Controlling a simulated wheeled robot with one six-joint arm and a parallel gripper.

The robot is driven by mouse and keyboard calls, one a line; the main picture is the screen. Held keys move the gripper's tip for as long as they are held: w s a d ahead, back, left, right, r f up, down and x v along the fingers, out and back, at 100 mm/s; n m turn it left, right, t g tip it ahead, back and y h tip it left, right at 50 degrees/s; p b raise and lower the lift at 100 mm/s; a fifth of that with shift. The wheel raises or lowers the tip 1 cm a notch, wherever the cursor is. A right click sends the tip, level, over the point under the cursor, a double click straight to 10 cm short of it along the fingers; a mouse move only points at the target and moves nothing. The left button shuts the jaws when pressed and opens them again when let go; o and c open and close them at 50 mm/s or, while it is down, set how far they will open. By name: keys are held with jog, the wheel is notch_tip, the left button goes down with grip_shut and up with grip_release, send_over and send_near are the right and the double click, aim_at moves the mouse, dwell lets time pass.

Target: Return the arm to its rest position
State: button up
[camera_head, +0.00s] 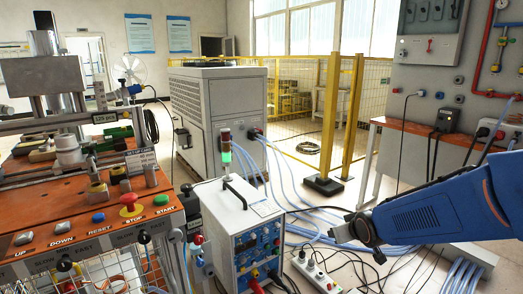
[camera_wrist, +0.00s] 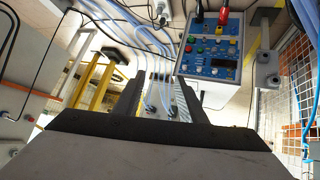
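My blue arm (camera_head: 430,213) reaches in from the right edge in the head view. My gripper (camera_head: 338,232) is at its left end, to the right of the white control box (camera_head: 238,228) and apart from it. In the wrist view my gripper (camera_wrist: 160,88) shows two dark fingers with a clear gap between them. It is open, and I see nothing held in it. Hoses and the floor show through the gap.
The control box panel (camera_wrist: 210,48) is at the upper right in the wrist view. An orange button bench (camera_head: 100,221) stands at left. Hoses (camera_head: 290,190), cables and a power strip (camera_head: 318,272) lie below my arm. A yellow post (camera_head: 327,120) and a wall panel (camera_head: 450,100) stand behind.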

jog(key=s+d+r+m+g, duration=0.1)
jog(key=s+r+g, duration=0.1)
jog(key=s, duration=1.3)
jog(key=s+d+r+m+g, duration=0.2)
jog(key=s+r, duration=0.2)
jog(key=s, duration=1.1)
jog(key=shift+s+g+h, duration=0.25)
jog(key=shift+g+h, duration=0.05)
jog(key=shift+g, duration=0.1)
